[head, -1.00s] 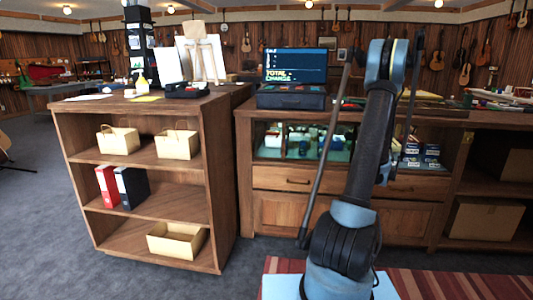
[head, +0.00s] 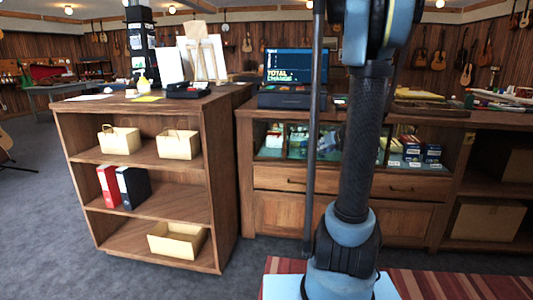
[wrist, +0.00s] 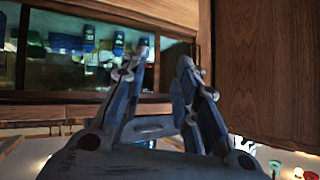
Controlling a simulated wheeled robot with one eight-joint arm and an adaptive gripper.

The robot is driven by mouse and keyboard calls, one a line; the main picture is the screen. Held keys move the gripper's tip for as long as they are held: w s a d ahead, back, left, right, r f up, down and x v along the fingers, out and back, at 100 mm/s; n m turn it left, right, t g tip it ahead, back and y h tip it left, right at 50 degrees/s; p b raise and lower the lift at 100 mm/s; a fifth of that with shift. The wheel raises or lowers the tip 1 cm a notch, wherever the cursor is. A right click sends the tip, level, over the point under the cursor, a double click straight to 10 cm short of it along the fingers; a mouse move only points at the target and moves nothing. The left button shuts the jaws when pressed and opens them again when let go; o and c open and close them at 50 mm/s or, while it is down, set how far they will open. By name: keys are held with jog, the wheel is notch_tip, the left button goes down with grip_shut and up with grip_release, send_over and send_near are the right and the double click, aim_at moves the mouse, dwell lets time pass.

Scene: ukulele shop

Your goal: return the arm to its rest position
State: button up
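My arm (head: 362,140) stands nearly upright in the head view, and its upper joint runs out of the top of the picture. My gripper (wrist: 163,58) shows in the wrist view with its two fingers spread apart. Nothing is between the fingers; dark wood shows through the gap. The gripper is not clearly visible in the head view. The counter with its glass display case appears upside down behind the fingers in the wrist view (wrist: 70,97).
The wooden counter (head: 277,212) stands behind my arm, with a register screen (head: 291,66) on top. An open shelf unit (head: 216,185) with boxes and binders stands at left. A striped rug (head: 460,286) lies at front right. Grey floor at left is open.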

jog(key=s+a+f+g, duration=0.2)
jog(key=s+a, duration=0.2)
jog(key=s, duration=0.6)
jog(key=s+a+f+g, duration=0.2)
jog(key=s+a+g, duration=0.15)
jog(key=s, duration=0.55)
jog(key=s+d+f+g+h, duration=0.1)
jog(key=s+f+h, duration=0.1)
jog(key=s, duration=0.7)
jog(key=s+d+f+m+g+h, duration=0.1)
jog(key=s+f, duration=0.3)
jog(key=s, duration=0.5)
jog(key=shift+s+m+g+h, duration=0.15)
jog(key=shift+m+g+h, duration=0.15)
jog(key=shift+g+h, duration=0.15)
jog(key=shift+w+f, duration=0.2)
jog(key=shift+w, duration=0.3)
jog(key=shift+s, duration=0.1)
